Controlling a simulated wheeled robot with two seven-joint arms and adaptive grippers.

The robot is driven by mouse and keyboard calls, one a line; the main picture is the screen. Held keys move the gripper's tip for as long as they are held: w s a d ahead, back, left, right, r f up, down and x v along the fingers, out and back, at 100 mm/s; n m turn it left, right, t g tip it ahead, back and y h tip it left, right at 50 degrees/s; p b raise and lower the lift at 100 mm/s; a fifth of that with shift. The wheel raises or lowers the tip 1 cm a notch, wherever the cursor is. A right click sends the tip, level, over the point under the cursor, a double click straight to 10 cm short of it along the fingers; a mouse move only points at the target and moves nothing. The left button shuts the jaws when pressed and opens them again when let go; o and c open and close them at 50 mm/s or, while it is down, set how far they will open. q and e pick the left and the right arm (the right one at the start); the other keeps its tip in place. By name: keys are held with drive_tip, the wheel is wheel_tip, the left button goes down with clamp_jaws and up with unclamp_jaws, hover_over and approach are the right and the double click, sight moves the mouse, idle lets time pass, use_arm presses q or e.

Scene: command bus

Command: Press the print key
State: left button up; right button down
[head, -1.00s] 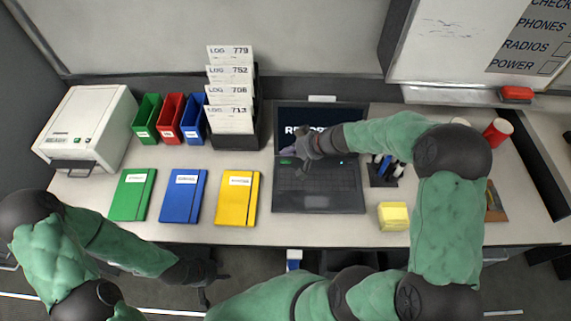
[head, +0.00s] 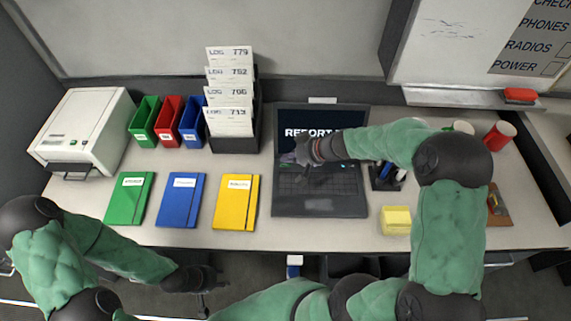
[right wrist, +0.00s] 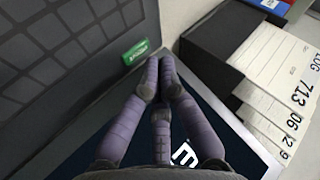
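The black laptop (head: 320,206) lies open on the desk, its dark screen showing white "REPORT" lettering, partly hidden by my right arm. A green key (right wrist: 141,52) with a small pale label shows at the edge of the keyboard in the right wrist view. My right gripper (head: 288,158) is over the upper left of the keyboard. In the right wrist view its fingertips (right wrist: 160,62) are together and empty, just beside the green key; I cannot tell whether they touch anything. My left gripper (head: 207,279) hangs in front of the desk, its fingers apart and empty.
A black file rack (head: 236,143) with log cards stands left of the laptop. Green, blue and yellow (head: 236,203) notebooks lie in front. A pen holder (head: 385,178) and yellow notes (head: 396,220) are to the right. A printer (head: 88,130) stands far left.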

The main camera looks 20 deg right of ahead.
drive_tip(key=shift+f, duration=0.1)
idle(0.7)
drive_tip(key=shift+f+b, duration=0.35)
drive_tip(key=shift+b, duration=0.45)
